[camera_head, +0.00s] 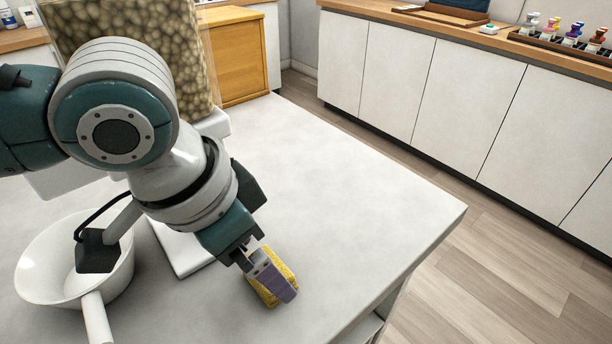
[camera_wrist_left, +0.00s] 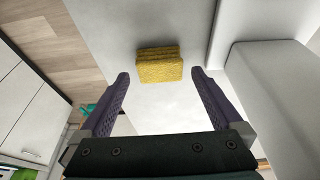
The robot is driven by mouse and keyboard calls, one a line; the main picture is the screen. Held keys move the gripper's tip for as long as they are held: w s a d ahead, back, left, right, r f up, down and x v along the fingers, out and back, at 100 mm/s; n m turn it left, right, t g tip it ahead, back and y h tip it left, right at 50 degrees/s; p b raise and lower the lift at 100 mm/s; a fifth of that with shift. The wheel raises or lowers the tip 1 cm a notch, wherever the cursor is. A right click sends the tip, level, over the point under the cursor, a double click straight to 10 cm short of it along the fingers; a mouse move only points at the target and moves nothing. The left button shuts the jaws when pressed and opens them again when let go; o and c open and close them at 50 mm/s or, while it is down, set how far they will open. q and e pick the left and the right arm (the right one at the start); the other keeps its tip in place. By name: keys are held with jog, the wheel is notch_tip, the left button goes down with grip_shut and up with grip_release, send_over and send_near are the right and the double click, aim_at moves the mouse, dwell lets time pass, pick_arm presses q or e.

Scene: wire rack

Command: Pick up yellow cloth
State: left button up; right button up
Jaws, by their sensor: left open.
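The yellow cloth (camera_head: 264,294) lies on the white table near its front right edge. It looks like a thick folded pad with a rough surface. My left gripper (camera_head: 280,284) is over it in the head view and hides part of it. In the left wrist view the cloth (camera_wrist_left: 159,64) shows just beyond the fingertips, between their lines. The left gripper (camera_wrist_left: 160,74) is open and empty there, with a finger to each side. I cannot tell the exact height of the fingertips above the table. My right gripper is in neither view.
A white pan (camera_head: 40,262) with its handle toward the front stands left of my arm. A tall clear container of brownish round items (camera_head: 130,30) stands behind it. The table's right side (camera_head: 370,200) is clear. White cabinets (camera_head: 450,95) stand across the floor.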

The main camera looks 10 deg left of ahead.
pick_arm(q)
jog(key=x, duration=0.2)
jog(key=shift+w+f, duration=0.1)
jog(key=shift+f, duration=0.15)
jog(key=c, duration=1.2)
jog(key=shift+c, duration=0.2)
notch_tip(320, 180, up, 20)
jog(key=p, duration=0.2)
jog(key=shift+p, duration=0.3)
